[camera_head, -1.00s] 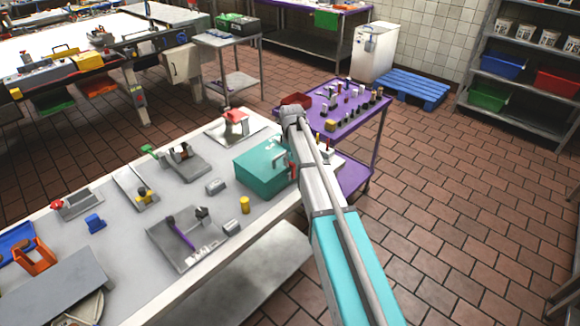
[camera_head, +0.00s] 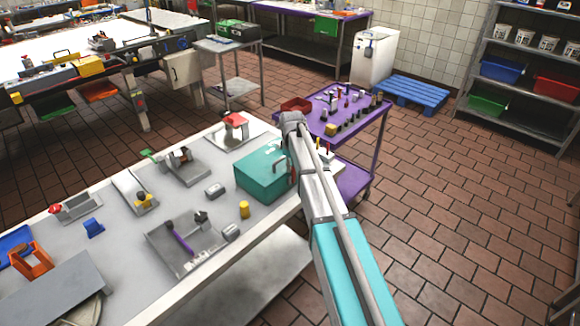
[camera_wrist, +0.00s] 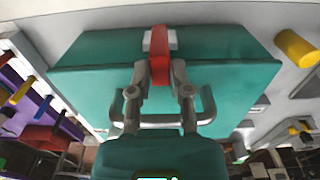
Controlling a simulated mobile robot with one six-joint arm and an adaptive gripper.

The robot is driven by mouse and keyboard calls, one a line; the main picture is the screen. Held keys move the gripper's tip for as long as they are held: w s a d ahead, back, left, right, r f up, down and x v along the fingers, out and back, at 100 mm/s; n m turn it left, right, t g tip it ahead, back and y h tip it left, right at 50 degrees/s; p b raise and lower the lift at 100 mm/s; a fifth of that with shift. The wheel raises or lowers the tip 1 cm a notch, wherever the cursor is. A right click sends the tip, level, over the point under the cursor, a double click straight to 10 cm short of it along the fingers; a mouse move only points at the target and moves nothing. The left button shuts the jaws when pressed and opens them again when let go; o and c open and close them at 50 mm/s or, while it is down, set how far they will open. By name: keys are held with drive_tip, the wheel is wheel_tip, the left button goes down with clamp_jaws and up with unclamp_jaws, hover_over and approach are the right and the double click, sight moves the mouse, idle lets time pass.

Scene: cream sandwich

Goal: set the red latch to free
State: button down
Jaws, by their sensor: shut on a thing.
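The teal box (camera_head: 256,182) stands at the right end of the grey workbench. In the wrist view the same box (camera_wrist: 90,85) fills the middle, lid and front face showing. The red latch (camera_wrist: 159,60) sits on a pale mount at the lid's edge and hangs across the seam onto the front. My gripper (camera_wrist: 159,74) is shut on the red latch, one finger on each side of it. A grey bar handle (camera_wrist: 160,124) stands out from the box below the fingers.
A yellow cylinder (camera_head: 244,209) stands beside the box, and a grey tray (camera_head: 160,240) lies farther left. A purple cart (camera_head: 375,135) with small parts stands behind my arm. The tiled floor to the right is clear.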

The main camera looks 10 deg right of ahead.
sight(294, 180)
drive_tip(key=shift+a, duration=0.4)
drive_tip(key=shift+d, duration=0.3)
drive_tip(key=s+d+t+y+b, duration=0.1)
drive_tip(key=t, duration=0.1)
drive_tip(key=s+d+f+t+y+b, duration=0.1)
drive_tip(key=s+t+y, duration=0.1)
drive_tip(key=shift+s+b, duration=0.15)
drive_tip(key=shift+b, duration=0.2)
drive_tip(key=t+y+b, duration=0.1)
drive_tip(key=s+d+t+b, duration=0.1)
drive_tip(key=b, duration=0.1)
drive_tip(key=f+t+y+b, duration=0.1)
drive_tip(key=b, duration=0.1)
drive_tip(key=shift+s+d+f+t+y, duration=0.1)
drive_tip(key=shift+s+d+t+y, duration=0.1)
drive_tip(key=shift+s+t+y, duration=0.15)
drive_tip(key=t+b, duration=0.1)
drive_tip(key=b, duration=0.1)
drive_tip(key=t+y+b, duration=0.1)
drive_tip(key=b, duration=0.1)
drive_tip(key=shift+s+d+f, duration=0.3)
drive_tip(key=shift+s+f, duration=0.05)
drive_tip(key=shift+r+y, duration=0.1)
drive_tip(key=shift+y, duration=0.15)
